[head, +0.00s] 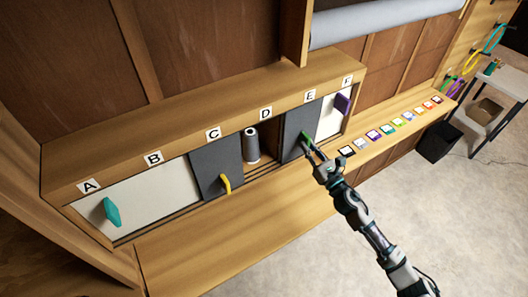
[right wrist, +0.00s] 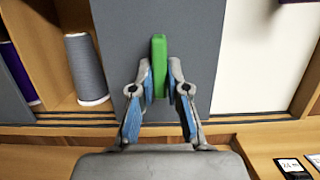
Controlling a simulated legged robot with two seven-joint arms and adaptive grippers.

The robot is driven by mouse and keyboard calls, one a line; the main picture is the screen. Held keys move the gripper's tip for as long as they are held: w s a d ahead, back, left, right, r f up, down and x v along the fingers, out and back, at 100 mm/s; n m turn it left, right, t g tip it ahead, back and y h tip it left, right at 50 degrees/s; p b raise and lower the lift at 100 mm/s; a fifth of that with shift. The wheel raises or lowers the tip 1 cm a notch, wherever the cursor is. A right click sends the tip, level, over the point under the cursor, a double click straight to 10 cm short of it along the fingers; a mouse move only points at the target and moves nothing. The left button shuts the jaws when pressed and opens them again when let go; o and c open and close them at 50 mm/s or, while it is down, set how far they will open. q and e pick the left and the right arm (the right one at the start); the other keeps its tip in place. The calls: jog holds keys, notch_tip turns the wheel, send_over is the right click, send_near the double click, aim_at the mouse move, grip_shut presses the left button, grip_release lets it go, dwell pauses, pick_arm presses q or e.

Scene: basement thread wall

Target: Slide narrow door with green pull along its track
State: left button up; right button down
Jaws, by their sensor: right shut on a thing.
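The narrow dark grey door (head: 296,128) with the green pull (head: 305,136) stands under letter E in the head view. It also fills the middle of the right wrist view (right wrist: 205,30). My right gripper (head: 310,147) is shut on the green pull (right wrist: 159,60), with a finger on each side of it in the right wrist view (right wrist: 160,85). The track (head: 262,172) runs along the cabinet's lower front edge. The opening left of this door, under D, shows a grey spool (head: 252,145). My left gripper is not in view.
Another dark grey door with a yellow pull (head: 225,184) stands under C. White doors carry a teal pull (head: 112,212) at left and a purple pull (head: 342,104) at right. Several coloured cards (head: 373,135) lie on the ledge at right. The ledge below the doors is clear.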

jog(key=shift+r, duration=0.1)
jog(key=c, duration=1.2)
grip_release()
jog(key=shift+s, duration=0.1)
jog(key=shift+d, duration=0.15)
jog(key=r+v, duration=0.1)
jog(key=v, duration=0.5)
jog(key=shift+s+d+r, duration=0.15)
jog(key=shift+s+d, duration=0.15)
jog(key=shift+s, duration=0.15)
